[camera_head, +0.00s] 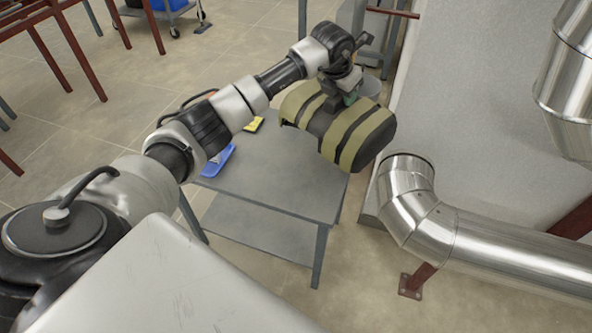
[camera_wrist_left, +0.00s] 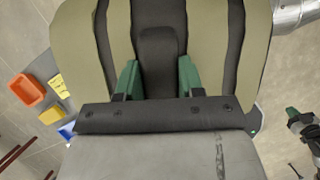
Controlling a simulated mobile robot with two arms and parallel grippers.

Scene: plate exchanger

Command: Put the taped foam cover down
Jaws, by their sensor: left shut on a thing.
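The taped foam cover (camera_head: 345,128) is a dark curved shell with olive bands. It hangs from my left gripper (camera_head: 346,94), above the right back part of a grey two-level table (camera_head: 268,184). In the left wrist view the cover (camera_wrist_left: 227,45) fills the upper middle, and the green fingers of my left gripper (camera_wrist_left: 158,80) are shut on it. The cover hides part of the tabletop; I cannot tell its exact height above it. My right gripper is not in view in the head view.
A blue item (camera_head: 217,161) and a yellow item (camera_head: 254,124) lie on the table's left side. An orange bin (camera_wrist_left: 27,90) shows in the left wrist view. A shiny metal pipe (camera_head: 412,205) runs close to the table's right. The table's front part is clear.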

